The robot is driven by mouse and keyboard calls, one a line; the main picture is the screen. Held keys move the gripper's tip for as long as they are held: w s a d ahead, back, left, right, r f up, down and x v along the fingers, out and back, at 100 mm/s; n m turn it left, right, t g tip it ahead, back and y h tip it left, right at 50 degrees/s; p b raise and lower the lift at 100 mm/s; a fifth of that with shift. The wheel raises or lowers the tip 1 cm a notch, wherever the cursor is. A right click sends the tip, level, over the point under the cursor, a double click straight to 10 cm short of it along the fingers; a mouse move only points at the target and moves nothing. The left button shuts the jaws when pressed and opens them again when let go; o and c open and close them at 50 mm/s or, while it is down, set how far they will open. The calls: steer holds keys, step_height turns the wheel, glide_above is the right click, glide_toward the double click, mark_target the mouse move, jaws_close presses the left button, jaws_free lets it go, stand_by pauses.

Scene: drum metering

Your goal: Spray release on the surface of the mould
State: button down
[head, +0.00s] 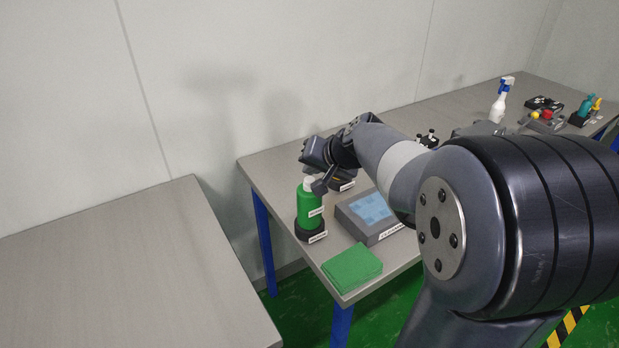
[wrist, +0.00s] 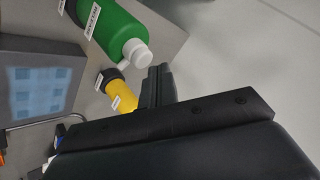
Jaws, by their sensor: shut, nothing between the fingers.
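The mould, a grey block with light-blue squares on its top (head: 351,214), lies on the bench and shows at the left of the wrist view (wrist: 35,100). A green bottle with a white cap (head: 309,210) stands upright in a dark round holder to the left of the mould. My gripper (wrist: 160,72) is shut and empty, close beside the white cap.
A yellow bottle (wrist: 121,96) stands near the green one. A green pad (head: 352,268) lies at the bench's front corner. A white spray bottle with a blue head (head: 502,102) stands farther right. An empty bench (head: 110,270) is at left, across a gap.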

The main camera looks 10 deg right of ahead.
mark_target(312, 181)
steer(key=shift+f, duration=0.1)
stand_by(0.4)
steer(key=shift+f+b, duration=0.4)
steer(key=shift+b, duration=0.25)
steer(key=shift+f, duration=0.1)
stand_by(0.4)
steer(key=shift+r, duration=0.6)
steer(key=shift+p, duration=0.3)
steer(key=shift+r+p, duration=2.15)
steer(key=shift+r, duration=0.9)
steer(key=shift+f, duration=0.2)
